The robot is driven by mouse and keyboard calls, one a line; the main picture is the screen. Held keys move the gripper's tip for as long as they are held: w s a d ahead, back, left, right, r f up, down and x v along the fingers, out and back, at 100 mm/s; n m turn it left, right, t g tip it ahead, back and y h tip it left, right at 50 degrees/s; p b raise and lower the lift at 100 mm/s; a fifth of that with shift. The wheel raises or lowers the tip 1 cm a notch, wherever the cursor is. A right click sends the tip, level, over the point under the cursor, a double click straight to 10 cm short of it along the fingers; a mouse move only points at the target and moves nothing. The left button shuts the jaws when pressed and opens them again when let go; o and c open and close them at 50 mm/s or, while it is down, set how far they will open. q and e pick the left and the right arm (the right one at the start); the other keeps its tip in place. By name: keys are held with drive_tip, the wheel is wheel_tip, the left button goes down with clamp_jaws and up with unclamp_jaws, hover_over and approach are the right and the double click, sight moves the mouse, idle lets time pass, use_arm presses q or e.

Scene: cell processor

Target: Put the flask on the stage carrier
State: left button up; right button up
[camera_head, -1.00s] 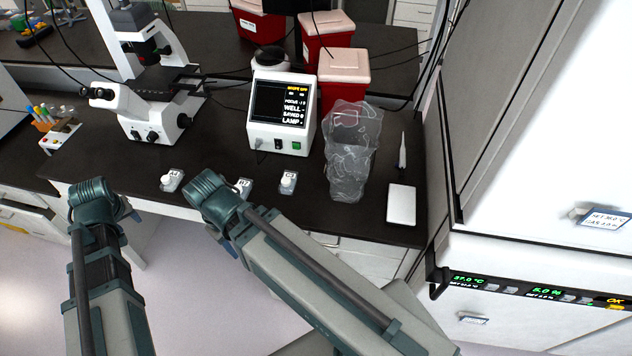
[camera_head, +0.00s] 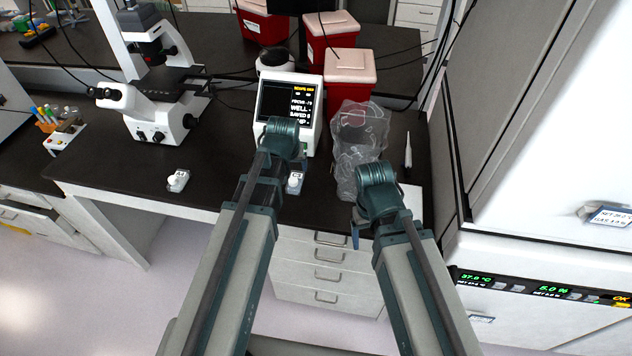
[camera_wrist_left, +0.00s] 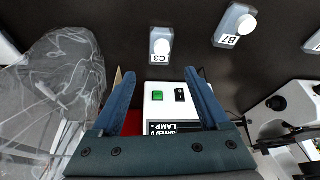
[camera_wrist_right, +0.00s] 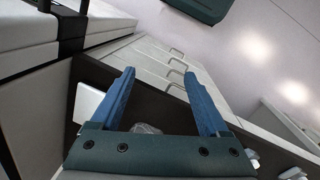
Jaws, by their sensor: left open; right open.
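One labelled C3 (camera_head: 295,182) is just below my left gripper (camera_head: 285,148). In the left wrist view, flask C3 (camera_wrist_left: 160,42) lies ahead of the open, empty fingers (camera_wrist_left: 160,73), with flask B7 (camera_wrist_left: 237,22) to its right. Another flask (camera_head: 178,180) stands further left. The microscope's dark stage (camera_head: 172,84) is at the back left; its carrier is too small to make out. My right gripper (camera_head: 372,200) is open and empty at the bench's front edge.
A control box (camera_head: 316,105) with a screen stands behind flask C3. A crumpled clear bag (camera_head: 358,130) stands right of it, close behind my right gripper. A pipette-like tool (camera_head: 408,152) lies further right. The incubator (camera_head: 560,225) bounds the right side.

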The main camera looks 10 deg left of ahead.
sight(294, 180)
use_arm(q)
drive_tip(key=shift+o, duration=1.2)
drive_tip(key=shift+w+d+f, duration=0.1)
drive_tip(key=shift+d+f, duration=0.05)
use_arm(e)
drive_tip(key=shift+o, duration=0.8)
drive_tip(key=shift+d+f, duration=0.1)
drive_tip(key=shift+f, duration=0.05)
use_arm(q)
drive_tip(key=shift+f+b, duration=0.25)
drive_tip(key=shift+b, duration=0.15)
drive_tip(key=b+x, duration=0.7)
drive_tip(key=x, duration=0.1)
use_arm(e)
wheel_tip(294, 180, down, 8)
use_arm(q)
drive_tip(key=b+x, duration=0.5)
drive_tip(key=shift+a+f, duration=0.2)
drive_tip(key=shift+a, duration=0.05)
drive_tip(key=shift+r, duration=0.1)
use_arm(e)
wheel_tip(294, 180, down, 5)
drive_tip(key=shift+r, duration=0.2)
